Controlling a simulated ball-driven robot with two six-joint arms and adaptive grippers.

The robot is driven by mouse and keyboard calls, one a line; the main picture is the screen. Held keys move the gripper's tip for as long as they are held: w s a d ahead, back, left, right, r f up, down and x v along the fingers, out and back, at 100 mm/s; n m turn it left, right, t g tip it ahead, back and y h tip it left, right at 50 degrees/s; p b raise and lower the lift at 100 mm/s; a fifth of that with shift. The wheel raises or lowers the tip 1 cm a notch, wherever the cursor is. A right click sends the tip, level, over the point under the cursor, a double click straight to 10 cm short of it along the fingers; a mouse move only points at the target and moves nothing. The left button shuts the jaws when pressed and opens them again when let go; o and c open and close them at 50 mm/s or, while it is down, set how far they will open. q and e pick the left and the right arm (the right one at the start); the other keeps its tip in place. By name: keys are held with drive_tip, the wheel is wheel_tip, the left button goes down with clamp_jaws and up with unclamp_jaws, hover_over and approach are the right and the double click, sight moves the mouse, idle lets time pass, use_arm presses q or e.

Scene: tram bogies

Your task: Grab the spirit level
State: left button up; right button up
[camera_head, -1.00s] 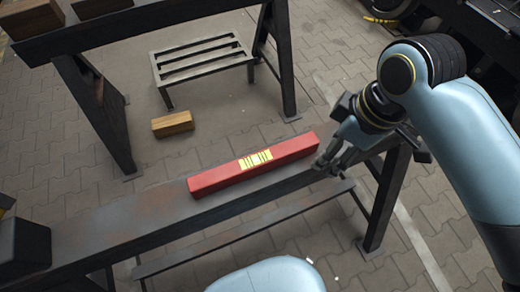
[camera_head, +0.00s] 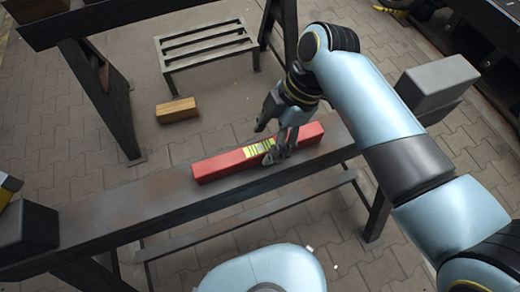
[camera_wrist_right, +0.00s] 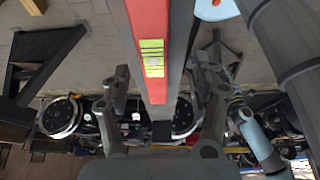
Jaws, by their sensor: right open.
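The spirit level is a long red bar (camera_head: 221,165) with a yellow-green marked patch near its middle. It lies lengthwise on the dark steel beam (camera_head: 120,218) in the head view. My right gripper (camera_head: 268,143) is open over the level at the patch and hides part of it. In the right wrist view the level (camera_wrist_right: 149,22) runs between the two spread fingers of the right gripper (camera_wrist_right: 163,78); I cannot tell whether either finger touches it. My left gripper is not in view.
A wooden block (camera_head: 177,110) lies on the paved floor behind, near a slatted metal stand (camera_head: 206,50). Another dark trestle beam (camera_head: 125,14) stands at the back left.

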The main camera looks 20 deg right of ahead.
sight(262, 147)
drive_tip(key=x, duration=0.5)
drive_tip(key=shift+w+d+f, duration=0.1)
drive_tip(key=shift+w+f, duration=0.2)
drive_tip(key=shift+w, duration=0.1)
clamp_jaws()
